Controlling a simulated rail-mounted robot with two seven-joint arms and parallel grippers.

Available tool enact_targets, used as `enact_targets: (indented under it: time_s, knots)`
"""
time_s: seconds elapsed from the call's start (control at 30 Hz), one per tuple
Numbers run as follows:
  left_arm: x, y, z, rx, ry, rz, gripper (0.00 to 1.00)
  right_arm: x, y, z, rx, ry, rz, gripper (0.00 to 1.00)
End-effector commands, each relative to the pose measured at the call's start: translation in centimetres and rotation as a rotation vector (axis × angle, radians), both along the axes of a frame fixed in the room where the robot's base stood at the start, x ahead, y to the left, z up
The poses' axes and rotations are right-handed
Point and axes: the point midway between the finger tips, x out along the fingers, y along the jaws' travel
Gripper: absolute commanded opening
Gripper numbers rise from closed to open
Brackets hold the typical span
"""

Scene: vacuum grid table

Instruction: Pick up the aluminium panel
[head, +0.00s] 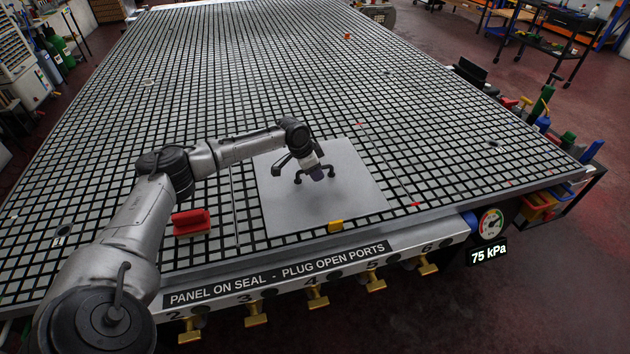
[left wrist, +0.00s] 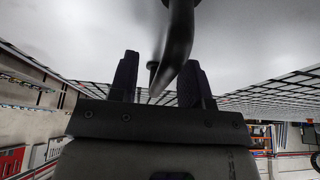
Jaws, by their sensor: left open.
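The aluminium panel (head: 360,190) is a flat grey sheet lying on the grid table (head: 120,190) near its front edge. A dark handle with feet (head: 299,179) stands on it, partly hidden by my left gripper (head: 315,172). My left gripper is over the middle of the panel, at the handle. In the left wrist view its two dark fingers (left wrist: 160,80) are apart, with the curved dark handle bar (left wrist: 180,45) showing between and beyond them. I cannot tell whether the fingers touch the bar. The panel's pale surface (left wrist: 80,35) fills the top. My right gripper is not in view.
Several brass valves (head: 317,296) line the front rail. A gauge (head: 491,224) has a display (head: 489,254) reading 75 kPa. The table beyond is mostly clear.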

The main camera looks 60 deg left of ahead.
Motion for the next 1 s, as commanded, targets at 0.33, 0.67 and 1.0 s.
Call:
enact_targets:
  time_s: [0.33,0.67,1.0]
  knots:
    - [-0.01,0.0,0.09,0.0,-0.001,0.0,0.26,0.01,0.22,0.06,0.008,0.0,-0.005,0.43]
    - [-0.01,0.0,0.1,0.0,-0.001,0.0,0.0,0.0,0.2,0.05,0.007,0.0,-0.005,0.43]
    - [-0.01,0.0,0.11,0.0,-0.001,0.0,0.0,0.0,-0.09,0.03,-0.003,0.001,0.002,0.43]
